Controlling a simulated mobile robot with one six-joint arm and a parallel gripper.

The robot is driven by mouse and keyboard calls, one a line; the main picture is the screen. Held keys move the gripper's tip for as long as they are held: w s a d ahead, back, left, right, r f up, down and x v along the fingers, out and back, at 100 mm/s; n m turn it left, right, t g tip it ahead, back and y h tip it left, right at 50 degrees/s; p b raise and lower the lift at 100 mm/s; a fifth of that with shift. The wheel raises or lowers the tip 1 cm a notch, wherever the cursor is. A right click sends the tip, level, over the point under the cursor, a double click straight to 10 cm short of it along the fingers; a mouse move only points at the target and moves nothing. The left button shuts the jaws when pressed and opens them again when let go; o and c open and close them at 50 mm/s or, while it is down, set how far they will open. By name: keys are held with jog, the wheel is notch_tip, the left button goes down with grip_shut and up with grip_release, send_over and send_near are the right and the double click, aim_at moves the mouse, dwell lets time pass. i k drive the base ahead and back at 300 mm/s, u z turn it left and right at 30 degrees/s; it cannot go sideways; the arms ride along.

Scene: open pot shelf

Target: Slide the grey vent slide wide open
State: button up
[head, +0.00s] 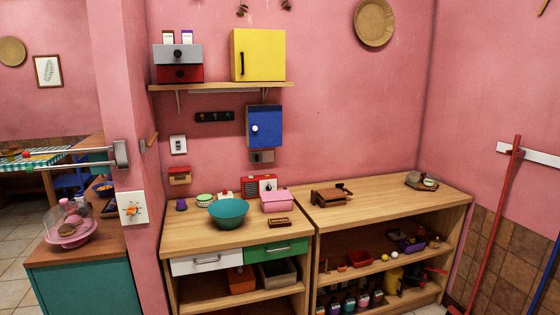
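A small grey plate-like fitting (262,156) is on the pink wall just below the blue wall cabinet. It may be the vent slide; it is too small to tell for sure or to read how far it is slid. The blue cabinet (264,126) above it has a round white knob and its door looks shut. My gripper is not in view, so its state and its place relative to the fitting are hidden.
Below is a wooden counter (190,240) with a teal bowl (228,213), a pink box (277,202) and a red radio-like box (259,186). A shelf (215,87) with a yellow cabinet (258,54) is above. A red pole (497,225) leans at right.

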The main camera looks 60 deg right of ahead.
aim_at(256, 156)
jog(key=u, duration=0.85)
jog(key=k, duration=0.15)
jog(key=z, duration=1.9)
jog(key=i, duration=0.6)
jog(key=u, duration=0.3)
